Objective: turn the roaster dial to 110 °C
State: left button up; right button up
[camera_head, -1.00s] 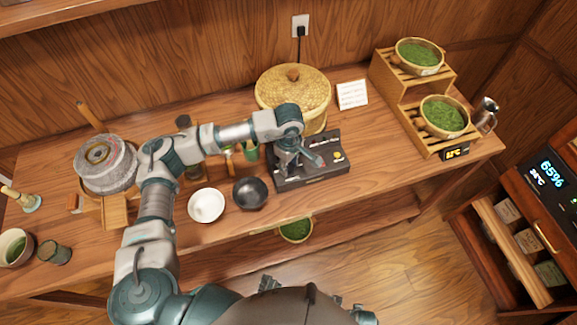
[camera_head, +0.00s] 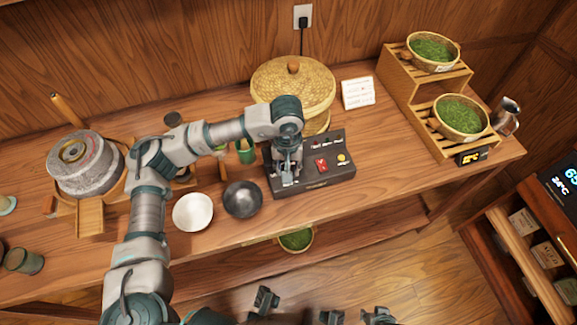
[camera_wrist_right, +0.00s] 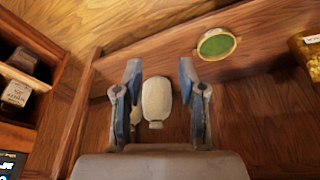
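The roaster's dark control box (camera_head: 325,178) stands on the bench in front of the woven roaster basket (camera_head: 293,85). A red switch (camera_head: 320,165) and a yellow round part (camera_head: 342,159) show on its panel. My left gripper (camera_head: 287,178) points down over the left part of the panel, its fingers close together. It hides the panel beneath it, and I cannot make out the dial, its setting or whether the fingers grip it. In the right wrist view my right gripper (camera_wrist_right: 160,68) is open, away from the bench top, with the floor behind it.
A white bowl (camera_head: 192,212) and a black bowl (camera_head: 243,200) stand left of the control box. A stone mill (camera_head: 82,165) is farther left. A stepped wooden rack (camera_head: 400,85) with baskets of green leaves is at right. A white card (camera_head: 357,93) stands behind the box.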

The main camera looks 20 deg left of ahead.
pick_arm(q)
jog(key=shift+m+b, duration=0.65)
jog(key=shift+m, duration=0.45)
pick_arm(e)
jog(key=w+a+t+y, duration=0.1)
jog(key=w+a+t, duration=0.1)
jog(key=w, duration=0.4)
jog(key=shift+r+t, duration=0.35)
jog(key=shift+t, duration=0.35)
jog(key=shift+w, duration=0.1)
pick_arm(q)
jog(key=o, duration=1.2)
jog(key=shift+c, duration=0.2)
jog(key=shift+r, duration=0.3)
notch_tip(320, 180, up, 11)
jog(key=shift+r, duration=0.15)
